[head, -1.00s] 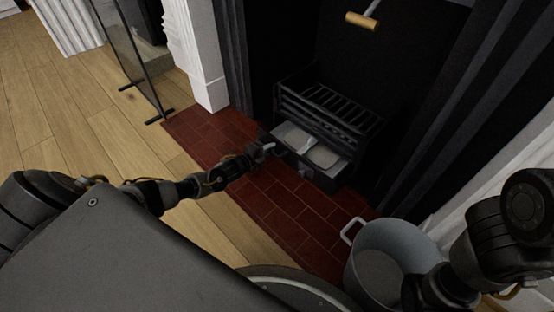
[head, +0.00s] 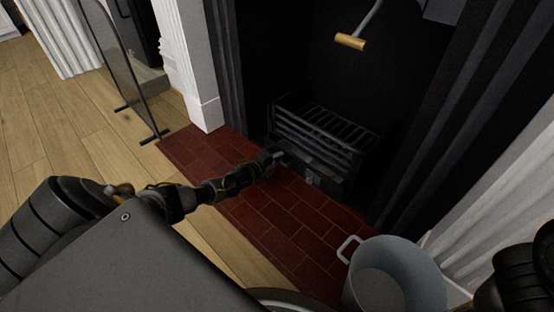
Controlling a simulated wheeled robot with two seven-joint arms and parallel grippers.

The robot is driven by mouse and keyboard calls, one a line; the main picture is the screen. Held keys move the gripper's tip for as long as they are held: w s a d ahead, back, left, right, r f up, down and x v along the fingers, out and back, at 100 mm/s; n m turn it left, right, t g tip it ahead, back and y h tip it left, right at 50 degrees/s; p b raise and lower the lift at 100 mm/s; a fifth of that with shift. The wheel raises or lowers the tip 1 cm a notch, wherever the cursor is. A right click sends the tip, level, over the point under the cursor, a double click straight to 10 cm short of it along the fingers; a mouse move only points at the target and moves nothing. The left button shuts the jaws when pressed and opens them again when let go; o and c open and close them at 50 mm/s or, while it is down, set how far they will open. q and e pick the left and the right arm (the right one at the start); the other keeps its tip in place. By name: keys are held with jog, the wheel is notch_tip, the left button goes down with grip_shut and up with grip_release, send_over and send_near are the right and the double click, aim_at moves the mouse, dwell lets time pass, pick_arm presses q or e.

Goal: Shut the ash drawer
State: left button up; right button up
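The ash drawer (head: 316,178) is a dark box low in the fireplace, under the grate. Its front is roughly in line with the grate's base, and its pale inside is not visible. My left gripper (head: 275,156) is at the left end of the drawer front, close to it or touching; I cannot tell which. Its fingers are dark and small, so their opening does not show clearly. Part of my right arm shows at the lower right edge, but its gripper is out of view.
The black barred grate (head: 325,132) sits above the drawer. A red tiled hearth (head: 270,212) lies in front. A grey metal bucket (head: 396,275) stands at the lower right. A glass screen (head: 125,65) stands at the left. A wooden-ended handle (head: 350,42) hangs above.

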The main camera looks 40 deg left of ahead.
pick_arm(q)
jog(key=o, duration=0.3)
jog(key=shift+w, duration=0.15)
jog(key=shift+s+r, duration=0.1)
jog(key=shift+s, duration=0.1)
jog(key=p+v, duration=0.6)
jog(key=v, duration=0.3)
jog(key=shift+s+r+p, duration=0.15)
jog(key=shift+s+p, duration=0.1)
jog(key=shift+p, duration=0.1)
jog(key=shift+s+a, duration=0.1)
jog(key=shift+s, duration=0.45)
